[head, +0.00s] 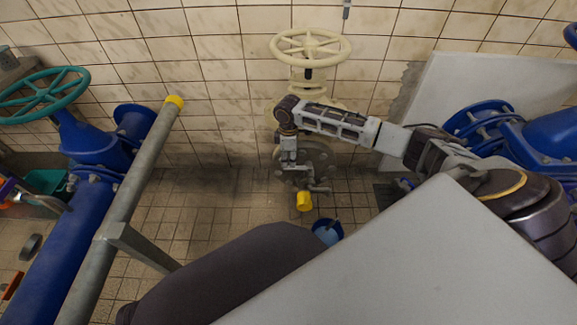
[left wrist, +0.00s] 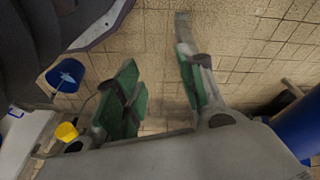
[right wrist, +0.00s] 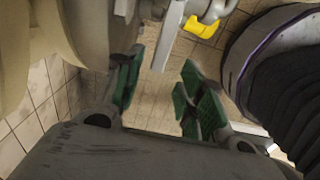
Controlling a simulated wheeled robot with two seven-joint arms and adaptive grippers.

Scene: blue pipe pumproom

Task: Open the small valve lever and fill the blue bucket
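The blue bucket (head: 327,233) stands on the floor, partly hidden by my body; it also shows in the left wrist view (left wrist: 65,73). A yellow-ended spout (head: 304,201) hangs above and beside it, below a round grey flange (head: 321,158). A small grey lever (head: 319,188) seems to sit by the spout; its exact position is unclear. My right gripper (head: 290,168) is in front of the flange, above the spout. In the right wrist view (right wrist: 163,65) its green-padded fingers are apart, with a pale bar beyond them. My left gripper (left wrist: 157,60) is open and empty, hidden in the head view.
A cream handwheel (head: 311,47) stands above the flange by the tiled wall. Large blue pipes with a teal handwheel (head: 42,95) and a grey rail (head: 130,175) with a yellow end are at left. Blue piping (head: 490,125) is at right. Floor between is clear.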

